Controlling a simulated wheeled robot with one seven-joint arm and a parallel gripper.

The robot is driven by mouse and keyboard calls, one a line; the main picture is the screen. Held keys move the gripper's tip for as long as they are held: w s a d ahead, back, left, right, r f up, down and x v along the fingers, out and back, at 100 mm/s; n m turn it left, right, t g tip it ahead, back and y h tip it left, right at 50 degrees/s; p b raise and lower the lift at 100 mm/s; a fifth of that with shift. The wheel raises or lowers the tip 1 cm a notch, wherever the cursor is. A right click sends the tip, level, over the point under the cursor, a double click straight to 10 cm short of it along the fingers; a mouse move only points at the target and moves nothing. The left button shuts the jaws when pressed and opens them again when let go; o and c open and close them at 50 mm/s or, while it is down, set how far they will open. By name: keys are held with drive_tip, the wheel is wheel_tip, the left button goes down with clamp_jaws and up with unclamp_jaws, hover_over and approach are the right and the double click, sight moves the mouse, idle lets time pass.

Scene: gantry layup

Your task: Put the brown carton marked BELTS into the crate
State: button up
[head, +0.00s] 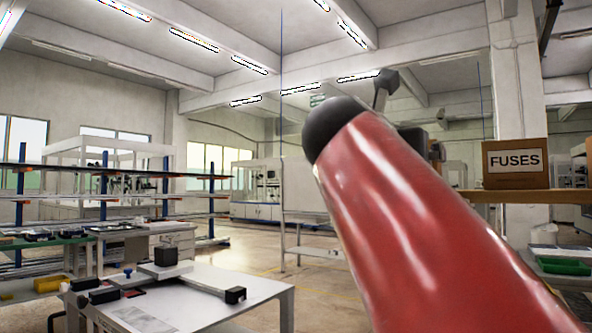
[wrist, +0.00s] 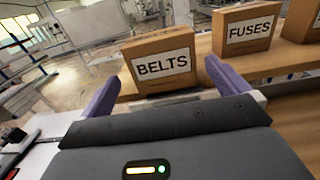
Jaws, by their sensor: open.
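The brown carton marked BELTS (wrist: 161,66) stands upright on a wooden shelf (wrist: 207,68) in the wrist view, label facing me. My gripper (wrist: 161,80) is open, with one purple finger toward the carton's left side and the other toward its right. The carton appears between or just beyond the fingertips; I cannot tell whether they touch it. In the head view my red arm hides the BELTS carton and most of the gripper. I see no crate that I can make out clearly as the task's crate.
A carton marked FUSES (wrist: 248,30) stands right of the BELTS carton, and also shows in the head view (head: 515,163). Part of another carton (wrist: 303,20) is farther right. A white table (head: 255,285) with tools stands at the lower left. Open floor lies beyond.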

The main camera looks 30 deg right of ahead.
drive_tip(key=x, duration=0.4)
drive_tip(key=f+x, duration=0.1)
drive_tip(key=x, duration=0.1)
drive_tip(key=shift+d, duration=0.25)
drive_tip(key=c, duration=0.9)
drive_tip(key=shift+c, duration=0.7)
wheel_tip(320, 180, up, 9)
drive_tip(key=shift+r+p, duration=0.1)
drive_tip(key=shift+p, duration=1.05)
drive_tip(key=shift+r, duration=0.35)
drive_tip(key=shift+a, duration=0.1)
